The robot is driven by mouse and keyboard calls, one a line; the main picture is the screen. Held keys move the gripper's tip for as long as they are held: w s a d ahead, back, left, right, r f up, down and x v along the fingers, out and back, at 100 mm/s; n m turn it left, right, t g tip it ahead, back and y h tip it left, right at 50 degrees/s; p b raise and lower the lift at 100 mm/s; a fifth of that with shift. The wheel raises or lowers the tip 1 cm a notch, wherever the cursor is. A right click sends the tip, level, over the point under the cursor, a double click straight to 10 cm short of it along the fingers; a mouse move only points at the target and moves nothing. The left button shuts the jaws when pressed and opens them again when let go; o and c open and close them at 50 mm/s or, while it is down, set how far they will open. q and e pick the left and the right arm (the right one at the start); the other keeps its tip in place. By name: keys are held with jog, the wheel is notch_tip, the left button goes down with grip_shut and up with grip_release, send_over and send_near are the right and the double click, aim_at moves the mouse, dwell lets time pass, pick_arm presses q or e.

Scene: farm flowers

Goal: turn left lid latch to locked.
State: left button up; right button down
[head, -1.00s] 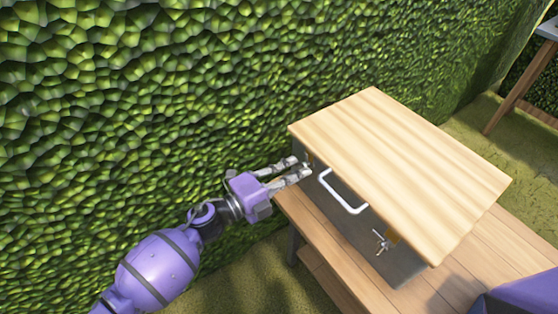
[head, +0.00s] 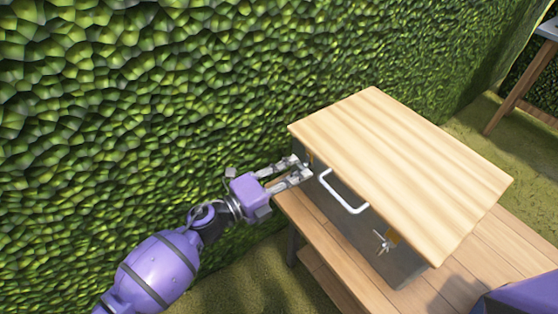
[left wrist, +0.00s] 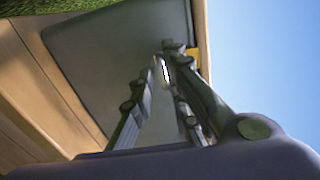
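A grey box (head: 333,204) with a pale wooden lid (head: 400,165) stands on a plank bench. The left lid latch is at the box front's left end, mostly covered by my fingertips in the head view. My left gripper (head: 300,168) reaches it from the left, its two fingers spaced apart. My right gripper is out of view.
A white handle (head: 343,200) sits mid-front on the box. A second latch (head: 382,242) with a brass plate is at its right end. The wooden bench (head: 335,250) extends below. A green hedge wall (head: 150,110) is behind, left of the box.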

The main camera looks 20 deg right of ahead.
pick_arm(q)
jog(key=o, duration=0.4)
jog(key=shift+f, duration=0.25)
jog(key=shift+r, duration=0.15)
jog(key=v, duration=1.2)
jog(key=shift+r, duration=0.1)
